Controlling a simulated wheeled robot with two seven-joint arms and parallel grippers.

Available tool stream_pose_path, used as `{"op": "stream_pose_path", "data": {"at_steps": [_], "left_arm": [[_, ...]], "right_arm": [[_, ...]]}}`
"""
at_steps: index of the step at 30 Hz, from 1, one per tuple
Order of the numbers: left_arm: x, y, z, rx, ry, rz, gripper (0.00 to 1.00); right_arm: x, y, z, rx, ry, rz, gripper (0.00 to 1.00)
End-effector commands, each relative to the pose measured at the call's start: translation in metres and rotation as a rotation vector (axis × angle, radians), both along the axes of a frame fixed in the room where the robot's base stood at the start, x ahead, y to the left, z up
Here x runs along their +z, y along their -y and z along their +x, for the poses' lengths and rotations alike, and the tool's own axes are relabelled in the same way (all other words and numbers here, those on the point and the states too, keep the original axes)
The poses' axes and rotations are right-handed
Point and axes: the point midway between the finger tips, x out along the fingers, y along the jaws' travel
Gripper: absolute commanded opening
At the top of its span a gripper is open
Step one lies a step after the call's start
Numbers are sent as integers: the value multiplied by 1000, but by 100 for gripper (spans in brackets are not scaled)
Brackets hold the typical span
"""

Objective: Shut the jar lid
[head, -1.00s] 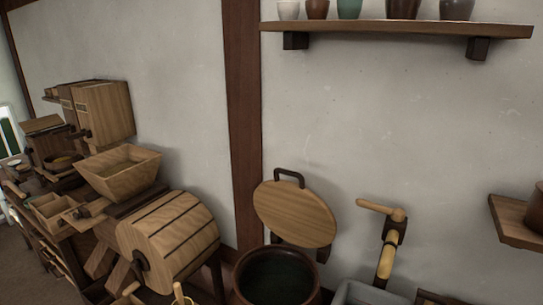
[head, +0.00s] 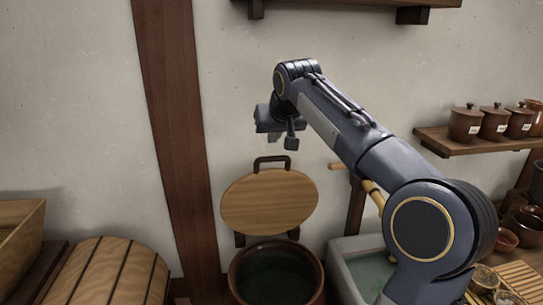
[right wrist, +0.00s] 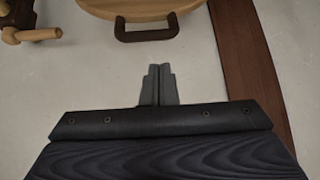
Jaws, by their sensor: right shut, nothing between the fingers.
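The jar (head: 277,275) is a dark brown round pot with an open mouth, low in the middle of the head view. Its round wooden lid (head: 268,203) stands raised and tilted back behind the mouth, against the wall side. A dark handle (head: 272,161) is on the lid's top edge. My right gripper (head: 291,143) hangs just above and slightly right of that handle, apart from it. In the right wrist view the gripper's fingers (right wrist: 158,72) are together and empty, with the lid's handle (right wrist: 146,37) ahead of them. My left gripper is not in view.
A stone basin (head: 352,265) with a wooden tap (head: 373,193) stands right of the jar, partly behind my right arm. A slatted wooden drum (head: 105,272) is at the left. A shelf (head: 475,144) with lidded pots is on the right wall.

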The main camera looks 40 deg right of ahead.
Motion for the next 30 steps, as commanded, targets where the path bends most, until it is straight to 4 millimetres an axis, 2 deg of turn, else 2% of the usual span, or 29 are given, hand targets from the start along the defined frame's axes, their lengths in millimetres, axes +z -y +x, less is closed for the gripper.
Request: {"op": "stream_pose_path", "data": {"at_steps": [1, 3, 6, 10, 14, 24, 30], "left_arm": [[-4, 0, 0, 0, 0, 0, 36], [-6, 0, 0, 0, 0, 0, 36], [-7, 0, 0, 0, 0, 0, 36], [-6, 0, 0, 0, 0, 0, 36], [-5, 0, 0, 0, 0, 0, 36], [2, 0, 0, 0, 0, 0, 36], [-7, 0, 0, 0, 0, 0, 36]], "right_arm": [[3, 10, 12, -28, 8, -20, 0], [9, 19, 22, -58, 18, -38, 0], [14, 27, 30, -83, 26, -53, 0], [10, 33, 37, -92, 27, -60, 0], [-6, 39, 49, -91, 25, -58, 0], [-58, 64, 93, -90, 25, -58, 0], [-67, 50, 69, -88, 32, -58, 0]]}}
